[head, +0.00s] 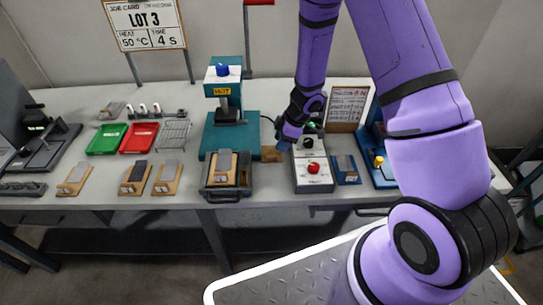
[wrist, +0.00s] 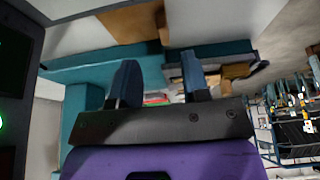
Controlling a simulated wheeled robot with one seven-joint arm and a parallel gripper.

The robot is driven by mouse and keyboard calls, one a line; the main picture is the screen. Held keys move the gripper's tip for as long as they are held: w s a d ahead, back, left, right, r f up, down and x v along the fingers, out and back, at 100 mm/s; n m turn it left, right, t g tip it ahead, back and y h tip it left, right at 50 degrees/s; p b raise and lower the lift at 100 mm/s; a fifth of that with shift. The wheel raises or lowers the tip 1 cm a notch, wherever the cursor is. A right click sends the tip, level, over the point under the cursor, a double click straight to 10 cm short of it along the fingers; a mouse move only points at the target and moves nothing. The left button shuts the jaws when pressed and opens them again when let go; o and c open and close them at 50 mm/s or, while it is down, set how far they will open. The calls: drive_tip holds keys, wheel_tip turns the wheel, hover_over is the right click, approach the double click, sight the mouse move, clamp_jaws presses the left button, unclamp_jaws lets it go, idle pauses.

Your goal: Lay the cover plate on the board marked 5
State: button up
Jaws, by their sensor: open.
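Several small wooden boards lie along the front of the bench in the head view: one at the far left (head: 75,180), two side by side at the left middle (head: 133,180) (head: 166,180), and one in the dark tray before the press (head: 226,168). Grey plates lie on them; their marks are too small to read, so I cannot tell which is board 5 or which plate is the cover plate. My gripper (wrist: 160,80) is open in the wrist view, with nothing between its fingers. In the head view it is near the control box, right of the press, its fingertips unclear.
A teal press (head: 228,105) stands mid-bench. A grey control box (head: 311,172) with a red button is right of it. Green (head: 106,139) and red (head: 139,138) trays and a wire rack (head: 174,134) are at left.

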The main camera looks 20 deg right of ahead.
sight(272, 156)
drive_tip(key=shift+a+x, duration=0.1)
drive_tip(key=shift+x, duration=1.6)
drive_tip(key=shift+a+x, duration=0.15)
drive_tip(key=shift+x, duration=1.55)
drive_tip(key=shift+s+r, duration=0.1)
drive_tip(key=shift+s, duration=0.05)
clamp_jaws()
